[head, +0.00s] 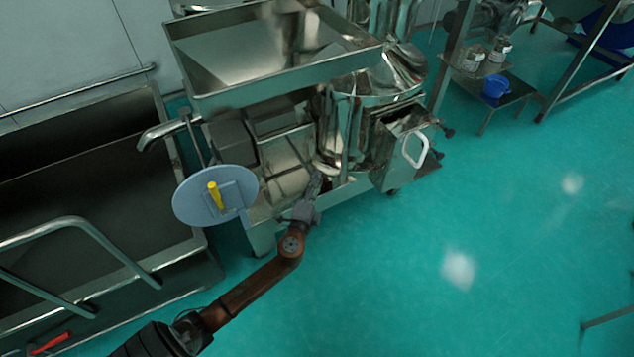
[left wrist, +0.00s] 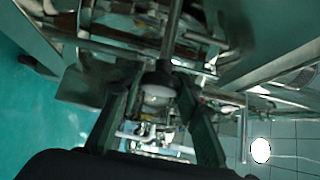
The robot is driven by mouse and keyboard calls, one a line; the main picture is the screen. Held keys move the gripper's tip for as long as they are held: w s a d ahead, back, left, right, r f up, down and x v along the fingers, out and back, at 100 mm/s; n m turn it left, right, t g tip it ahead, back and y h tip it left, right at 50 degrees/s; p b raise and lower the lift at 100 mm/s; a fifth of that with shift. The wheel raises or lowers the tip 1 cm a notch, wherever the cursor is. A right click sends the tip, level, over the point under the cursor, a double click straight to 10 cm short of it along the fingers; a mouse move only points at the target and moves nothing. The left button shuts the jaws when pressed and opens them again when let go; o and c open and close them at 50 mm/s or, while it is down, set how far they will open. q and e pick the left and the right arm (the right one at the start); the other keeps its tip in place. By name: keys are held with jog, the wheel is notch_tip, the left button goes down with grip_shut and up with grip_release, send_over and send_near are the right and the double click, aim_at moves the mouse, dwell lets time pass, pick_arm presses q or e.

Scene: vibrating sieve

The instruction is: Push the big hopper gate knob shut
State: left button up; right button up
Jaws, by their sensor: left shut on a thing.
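My left gripper (head: 315,185) reaches up to the front of the steel sieve machine (head: 345,125), below its wide hopper tray (head: 270,90). In the left wrist view its two dark fingers (left wrist: 160,85) are shut on a dark rounded knob (left wrist: 158,77). The knob sits at the end of a metal rod (left wrist: 173,30) that runs away toward the top of that view. In the head view the knob is too small and hidden by the gripper to make out. My right gripper is in neither view.
A round grey-blue disc with a yellow handle (head: 214,196) stands left of the gripper. A steel trough (head: 85,170) with tubular rails is at far left. A box with a white handle (head: 415,150) is to the right.

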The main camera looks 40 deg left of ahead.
aim_at(304, 166)
pick_arm(q)
grip_shut()
jog(key=shift+f, duration=0.1)
jog(key=shift+w+a, duration=0.1)
jog(key=shift+a, duration=0.25)
jog(key=w+a, duration=0.1)
jog(key=a, duration=0.1)
jog(key=a+b, duration=0.1)
jog(key=a, duration=0.1)
jog(key=w+a+b, duration=0.1)
jog(key=a, duration=0.1)
jog(key=shift+w+a+f, duration=0.1)
jog(key=shift+w+a, duration=0.2)
jog(key=shift+w, duration=0.05)
jog(key=shift+a, duration=0.2)
jog(key=shift+a+r, duration=0.15)
jog(key=shift+r, duration=0.1)
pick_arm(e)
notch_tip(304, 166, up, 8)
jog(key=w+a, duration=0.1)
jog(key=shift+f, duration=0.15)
